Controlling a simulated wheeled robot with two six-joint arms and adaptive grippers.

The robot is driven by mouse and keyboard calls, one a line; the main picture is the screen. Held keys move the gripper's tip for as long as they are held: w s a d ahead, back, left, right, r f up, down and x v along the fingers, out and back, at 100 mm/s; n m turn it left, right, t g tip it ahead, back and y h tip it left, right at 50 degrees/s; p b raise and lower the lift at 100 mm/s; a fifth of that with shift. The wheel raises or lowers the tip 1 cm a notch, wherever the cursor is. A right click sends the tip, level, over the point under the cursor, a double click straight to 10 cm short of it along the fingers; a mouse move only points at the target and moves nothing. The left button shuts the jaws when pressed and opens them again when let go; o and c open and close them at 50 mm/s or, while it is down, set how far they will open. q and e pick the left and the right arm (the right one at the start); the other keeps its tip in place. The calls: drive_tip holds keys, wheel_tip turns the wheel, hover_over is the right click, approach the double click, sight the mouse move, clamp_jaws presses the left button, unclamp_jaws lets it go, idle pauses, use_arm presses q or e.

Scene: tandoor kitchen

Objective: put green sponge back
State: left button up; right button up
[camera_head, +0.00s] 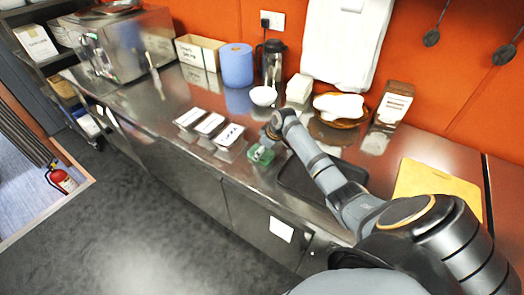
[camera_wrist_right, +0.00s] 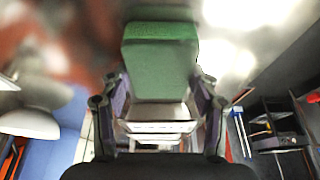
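The green sponge (camera_head: 260,154) is near the counter's front edge, right of the card holders, in the head view. My right gripper (camera_head: 268,142) is at it, partly covering it. In the right wrist view the sponge (camera_wrist_right: 160,62) sits between the two fingers of my right gripper (camera_wrist_right: 159,88), which appear to press on its sides. I cannot tell whether the sponge touches the counter. My left gripper is not in view.
Three card holders (camera_head: 211,124) stand left of the sponge. A black tray (camera_head: 318,180) lies to the right, under my arm. A white bowl (camera_head: 263,96), blue paper roll (camera_head: 237,65) and flask (camera_head: 272,62) stand behind. A yellow board (camera_head: 437,186) lies farther right.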

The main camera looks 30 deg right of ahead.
drive_tip(key=o, duration=0.4)
drive_tip(key=shift+c, duration=0.2)
drive_tip(key=shift+r, duration=0.2)
drive_tip(key=b+v, duration=0.1)
drive_tip(key=v, duration=1.1)
